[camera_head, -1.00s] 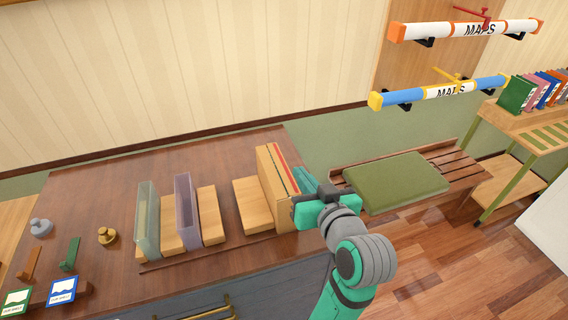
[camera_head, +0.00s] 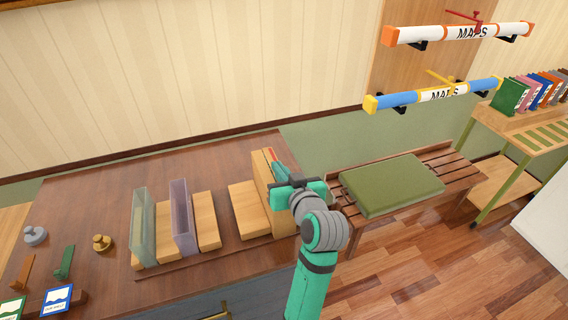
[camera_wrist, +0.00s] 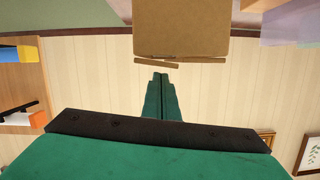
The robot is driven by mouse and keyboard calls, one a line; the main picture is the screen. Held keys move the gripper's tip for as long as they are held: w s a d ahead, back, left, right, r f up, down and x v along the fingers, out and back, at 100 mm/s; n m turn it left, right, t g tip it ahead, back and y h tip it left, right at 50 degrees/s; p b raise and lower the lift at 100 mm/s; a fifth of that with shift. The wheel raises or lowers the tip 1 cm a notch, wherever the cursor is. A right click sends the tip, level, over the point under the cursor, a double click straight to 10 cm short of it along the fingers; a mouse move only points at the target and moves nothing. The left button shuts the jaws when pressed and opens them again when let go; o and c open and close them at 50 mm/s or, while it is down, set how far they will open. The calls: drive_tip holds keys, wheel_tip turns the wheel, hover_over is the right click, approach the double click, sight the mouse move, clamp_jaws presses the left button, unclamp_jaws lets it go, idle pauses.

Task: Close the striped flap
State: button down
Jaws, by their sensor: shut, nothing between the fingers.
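An upright wooden panel (camera_head: 262,195) with a red stripe along its top is likely the striped flap. It stands at the right end of a row of panels on the dark wooden counter. In the wrist view, a tan wooden piece (camera_wrist: 180,28), probably this panel, fills the upper middle. My gripper (camera_head: 279,172) is shut and empty at the panel's top right edge, covering part of the stripe. In the wrist view, its green fingers (camera_wrist: 160,90) are together, just below the wooden piece. I cannot tell whether they touch the panel.
Left of the panel lie light wooden blocks (camera_head: 245,210), a purple upright panel (camera_head: 182,215) and a clear greenish panel (camera_head: 143,225). A bench with a green cushion (camera_head: 390,183) stands to the right. Map tubes (camera_head: 440,95) hang on the wall above it.

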drive_tip(key=shift+f, duration=0.35)
drive_tip(key=shift+a+f, duration=0.15)
drive_tip(key=shift+a, duration=0.05)
